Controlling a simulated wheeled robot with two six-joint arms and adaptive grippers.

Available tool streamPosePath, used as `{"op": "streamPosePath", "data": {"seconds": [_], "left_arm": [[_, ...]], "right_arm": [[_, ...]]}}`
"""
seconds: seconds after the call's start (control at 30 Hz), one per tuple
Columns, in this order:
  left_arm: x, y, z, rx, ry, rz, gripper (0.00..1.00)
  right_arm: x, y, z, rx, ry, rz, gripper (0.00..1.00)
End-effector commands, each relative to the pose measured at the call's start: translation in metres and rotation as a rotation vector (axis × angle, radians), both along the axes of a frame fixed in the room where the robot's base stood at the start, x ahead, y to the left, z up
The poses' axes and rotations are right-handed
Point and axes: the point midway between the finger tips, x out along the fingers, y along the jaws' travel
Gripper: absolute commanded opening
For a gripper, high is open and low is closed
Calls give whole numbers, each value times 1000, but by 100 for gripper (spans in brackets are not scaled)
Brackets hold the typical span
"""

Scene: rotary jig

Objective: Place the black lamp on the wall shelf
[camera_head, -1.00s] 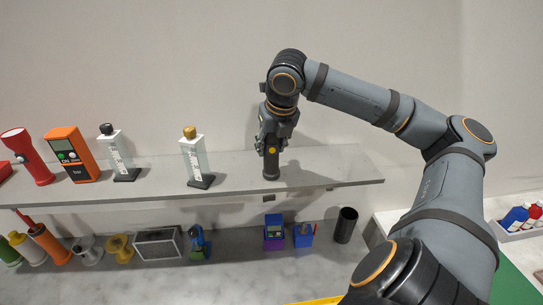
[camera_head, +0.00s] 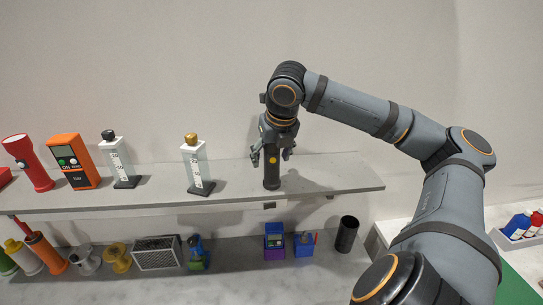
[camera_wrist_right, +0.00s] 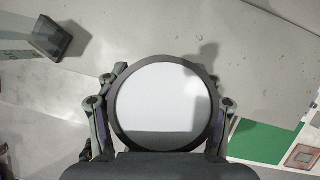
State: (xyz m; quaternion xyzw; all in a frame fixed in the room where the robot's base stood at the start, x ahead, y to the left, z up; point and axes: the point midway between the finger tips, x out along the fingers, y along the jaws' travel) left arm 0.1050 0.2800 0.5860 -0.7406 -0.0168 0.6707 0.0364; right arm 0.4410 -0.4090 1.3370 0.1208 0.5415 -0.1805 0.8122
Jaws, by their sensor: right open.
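The black lamp (camera_head: 271,172) stands upright on the wall shelf (camera_head: 335,176), toward the shelf's right end. It has a dark cylindrical body with a small yellow dot. In the right wrist view its round pale face with a black rim (camera_wrist_right: 165,103) fills the middle, between the fingers. My right gripper (camera_head: 272,154) is above the lamp with its fingers spread on both sides of the upper body, open. Whether a finger still touches the lamp cannot be told. My left gripper is not in view.
On the shelf to the left are a white bottle with a gold cap (camera_head: 197,165), a black-capped bottle (camera_head: 118,160), an orange meter (camera_head: 73,160) and a red flashlight (camera_head: 28,163). Below, the counter holds a black cup (camera_head: 347,234), blue box (camera_head: 304,244) and several other items.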

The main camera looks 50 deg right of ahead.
Motion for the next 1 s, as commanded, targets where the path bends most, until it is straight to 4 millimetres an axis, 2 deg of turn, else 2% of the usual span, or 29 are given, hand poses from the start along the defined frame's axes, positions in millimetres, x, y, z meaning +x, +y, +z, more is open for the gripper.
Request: {"op": "streamPosePath", "data": {"seconds": [0.17,0.4,0.53,0.7,1.0], "left_arm": [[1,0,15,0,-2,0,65],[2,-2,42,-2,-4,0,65],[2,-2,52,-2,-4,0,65],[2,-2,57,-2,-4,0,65],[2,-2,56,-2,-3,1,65]], "right_arm": [[-5,2,25,-3,-3,0,67],[-27,11,84,-4,-2,-1,67],[-36,16,105,-3,-1,0,67],[-41,19,116,-1,1,1,67],[-42,19,116,0,0,0,67]]}}
